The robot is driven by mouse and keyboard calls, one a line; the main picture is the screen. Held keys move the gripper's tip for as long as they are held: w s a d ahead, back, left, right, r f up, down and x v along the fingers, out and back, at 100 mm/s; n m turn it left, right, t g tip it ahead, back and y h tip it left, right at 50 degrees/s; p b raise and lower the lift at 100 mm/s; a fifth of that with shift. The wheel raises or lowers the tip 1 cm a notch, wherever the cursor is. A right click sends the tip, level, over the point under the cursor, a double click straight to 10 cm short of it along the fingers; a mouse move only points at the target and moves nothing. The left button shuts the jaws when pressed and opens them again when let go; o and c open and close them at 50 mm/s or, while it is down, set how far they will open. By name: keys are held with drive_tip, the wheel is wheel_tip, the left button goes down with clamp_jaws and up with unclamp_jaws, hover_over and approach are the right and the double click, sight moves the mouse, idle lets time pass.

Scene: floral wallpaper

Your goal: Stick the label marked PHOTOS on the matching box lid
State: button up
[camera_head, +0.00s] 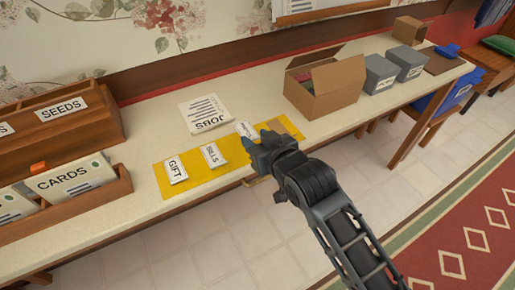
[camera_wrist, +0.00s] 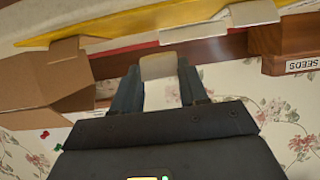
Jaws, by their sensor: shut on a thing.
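My gripper (camera_head: 254,143) is shut on a small pale label (camera_head: 246,129) with dark print too small to read; it also shows between the fingers in the wrist view (camera_wrist: 158,66). The label is at the yellow mat (camera_head: 220,185); I cannot tell whether it touches the mat. The BILLS label (camera_head: 213,155) and GIFT label (camera_head: 175,169) are on the mat to its left. Two grey lidded boxes (camera_head: 379,74) (camera_head: 407,61) stand at the right of the table, with pale labels on them that I cannot read. No lid marked PHOTOS is legible.
An open cardboard box (camera_head: 325,88) stands between the mat and the grey boxes. Wooden holders marked SEEDS (camera_head: 62,109) and CARDS (camera_head: 75,179) fill the left. A small cardboard box (camera_head: 409,31) stands at the far right.

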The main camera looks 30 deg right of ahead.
drive_tip(key=shift+f+p, duration=0.35)
drive_tip(key=shift+f, duration=1.45)
drive_tip(key=shift+f, duration=0.15)
drive_tip(key=o, duration=1)
drive_tip(key=shift+f+b, duration=0.1)
drive_tip(key=shift+b, duration=0.35)
drive_tip(key=v, duration=0.8)
drive_tip(key=shift+w+r, duration=0.15)
drive_tip(key=shift+r, duration=0.1)
